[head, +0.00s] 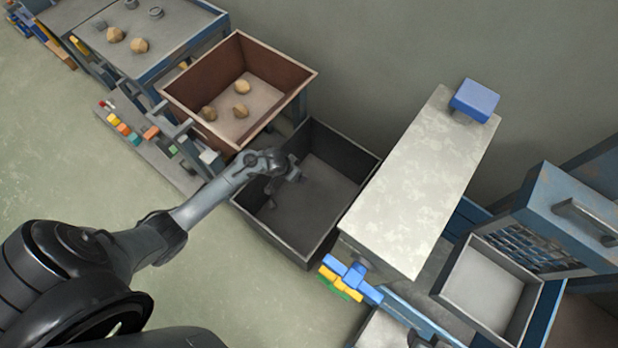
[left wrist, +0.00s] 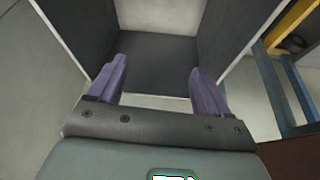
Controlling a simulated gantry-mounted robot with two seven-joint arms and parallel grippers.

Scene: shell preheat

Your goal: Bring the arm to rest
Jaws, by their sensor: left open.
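My left arm comes in from the left in the head view. Its gripper (head: 286,178) hangs over the dark open bin (head: 333,146). In the left wrist view the two purple-grey fingers (left wrist: 157,84) stand wide apart with nothing between them. The dark bin (left wrist: 157,45) lies beyond the fingertips there, and the part of it in view is empty. I cannot tell the exact height of the gripper above the bin. My right gripper is not in view.
A brown bin (head: 290,90) with several tan lumps stands left of the dark bin. A pale-topped bench (head: 420,180) with a blue block (head: 474,100) stands to its right. A blue cabinet with an open door (head: 575,215) and a tray (head: 488,290) are farther right. Open floor (head: 230,290) lies in front.

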